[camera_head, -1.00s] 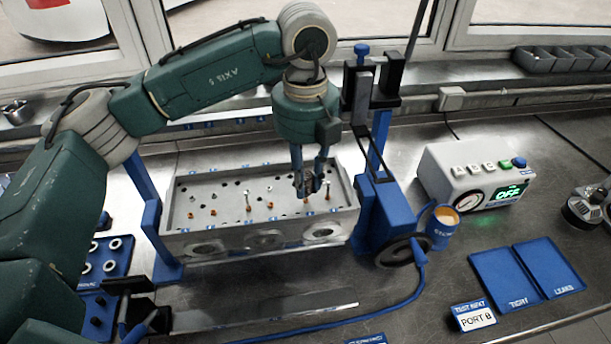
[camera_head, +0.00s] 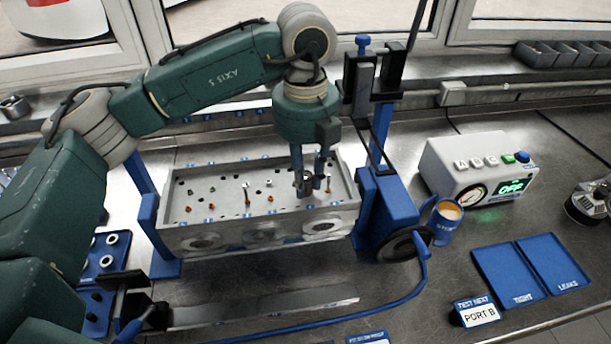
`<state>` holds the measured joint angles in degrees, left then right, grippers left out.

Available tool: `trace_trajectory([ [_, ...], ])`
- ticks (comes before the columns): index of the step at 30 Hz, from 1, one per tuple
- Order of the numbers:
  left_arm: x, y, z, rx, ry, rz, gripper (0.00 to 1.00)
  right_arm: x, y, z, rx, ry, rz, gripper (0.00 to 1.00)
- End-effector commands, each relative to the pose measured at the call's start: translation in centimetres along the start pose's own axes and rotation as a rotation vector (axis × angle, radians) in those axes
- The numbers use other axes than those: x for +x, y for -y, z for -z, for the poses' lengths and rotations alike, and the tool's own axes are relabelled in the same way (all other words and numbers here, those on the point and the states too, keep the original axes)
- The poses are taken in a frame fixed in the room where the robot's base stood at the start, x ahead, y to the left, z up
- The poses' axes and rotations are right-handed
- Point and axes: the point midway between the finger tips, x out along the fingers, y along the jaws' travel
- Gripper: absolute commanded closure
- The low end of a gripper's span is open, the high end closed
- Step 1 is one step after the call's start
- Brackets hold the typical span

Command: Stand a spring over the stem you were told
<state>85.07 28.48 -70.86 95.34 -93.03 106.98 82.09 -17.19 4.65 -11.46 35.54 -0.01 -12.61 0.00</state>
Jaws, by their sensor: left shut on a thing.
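The grey cylinder head (camera_head: 215,228) lies in a blue stand, with rows of holes, several upright stems and orange seals on its top. One tall stem (camera_head: 247,190) stands near the middle, clear of my gripper. Another stem (camera_head: 328,183) stands just right of the gripper. My left gripper (camera_head: 308,178) points down over the right part of the head, shut on a small dark ring-like piece, seemingly a spring (camera_head: 304,186). I cannot tell whether a stem is inside it or whether it touches the head. My right gripper is not in view.
A blue clamp post (camera_head: 385,205) with a handwheel stands close right of the gripper. Farther right are a test box (camera_head: 475,170) reading OFF, a blue cup (camera_head: 443,225), two blue trays (camera_head: 507,275) and a PORT B sign (camera_head: 476,313). A blue rack (camera_head: 108,262) holds rings at left.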

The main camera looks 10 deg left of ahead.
Motion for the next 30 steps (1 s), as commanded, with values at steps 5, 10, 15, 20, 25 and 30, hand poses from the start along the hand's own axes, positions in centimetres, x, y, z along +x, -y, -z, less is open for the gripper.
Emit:
trace_trajectory([
  [5, 0.4, 0.0, 0.0, 0.0, 0.0, 0.0, 1.0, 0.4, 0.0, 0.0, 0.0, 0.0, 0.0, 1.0],
  [10, 0.5, 0.0, 0.0, 0.0, 0.0, 0.0, 1.0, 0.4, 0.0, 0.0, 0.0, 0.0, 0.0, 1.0],
  [15, 0.4, 0.0, 0.0, 0.0, 0.0, 0.0, 0.73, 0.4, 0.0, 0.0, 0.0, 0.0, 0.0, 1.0],
  [20, 0.4, 0.0, 0.0, 0.0, 0.0, 0.0, 0.57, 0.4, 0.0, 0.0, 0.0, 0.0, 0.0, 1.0],
  [25, 0.4, 0.0, 0.0, 0.0, 0.0, 0.0, 0.57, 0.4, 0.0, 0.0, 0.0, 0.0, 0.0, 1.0],
  [30, -0.7, 0.1, 0.0, 0.0, 0.001, 0.003, 0.57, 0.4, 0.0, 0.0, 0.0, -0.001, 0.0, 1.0],
])
